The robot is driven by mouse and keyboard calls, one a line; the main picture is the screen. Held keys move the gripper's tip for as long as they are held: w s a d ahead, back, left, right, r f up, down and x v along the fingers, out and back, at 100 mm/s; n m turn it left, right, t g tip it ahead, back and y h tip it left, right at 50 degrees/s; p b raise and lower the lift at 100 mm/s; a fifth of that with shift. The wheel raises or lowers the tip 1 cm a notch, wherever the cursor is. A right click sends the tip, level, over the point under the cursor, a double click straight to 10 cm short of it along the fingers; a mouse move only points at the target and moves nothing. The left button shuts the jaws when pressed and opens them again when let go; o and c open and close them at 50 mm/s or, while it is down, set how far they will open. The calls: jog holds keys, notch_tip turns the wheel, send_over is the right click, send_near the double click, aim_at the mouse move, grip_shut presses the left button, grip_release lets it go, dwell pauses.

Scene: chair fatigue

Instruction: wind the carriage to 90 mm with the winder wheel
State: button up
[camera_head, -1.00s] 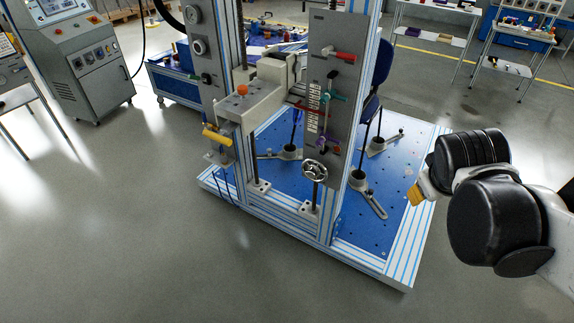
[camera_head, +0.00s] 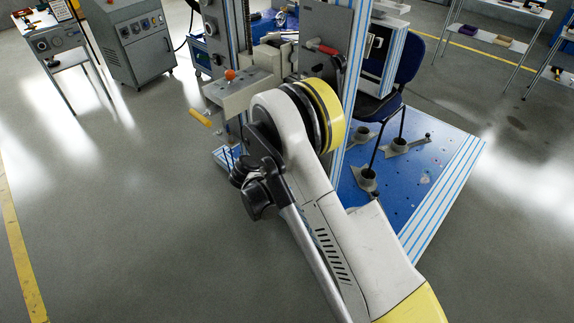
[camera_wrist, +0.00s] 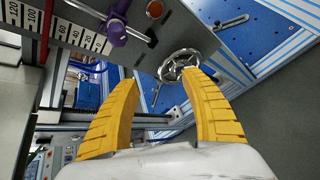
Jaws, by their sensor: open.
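The winder wheel (camera_wrist: 180,65) is a silver spoked handwheel on the grey panel in the wrist view. My gripper (camera_wrist: 160,80) is open and empty, with its yellow fingers spread. The wheel's rim shows just beyond the fingertips, closest to the right finger; I cannot tell whether they touch.
The blue base plate (camera_head: 410,180) carries a chair.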

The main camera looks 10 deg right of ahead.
notch_tip(320, 180, down, 9)
jog(key=s+a+n+t+h, duration=0.1)
jog(key=a+n, duration=0.1)
jog(key=n, duration=0.1)
jog(key=b+x, duration=0.3)
jog(key=x, duration=0.7)
jog(key=shift+w+d, duration=0.15)
jog(key=shift+d, duration=0.25)
jog(key=shift+r, duration=0.1)
jog(key=shift+c, duration=0.5)
jog(key=c, duration=1.1)
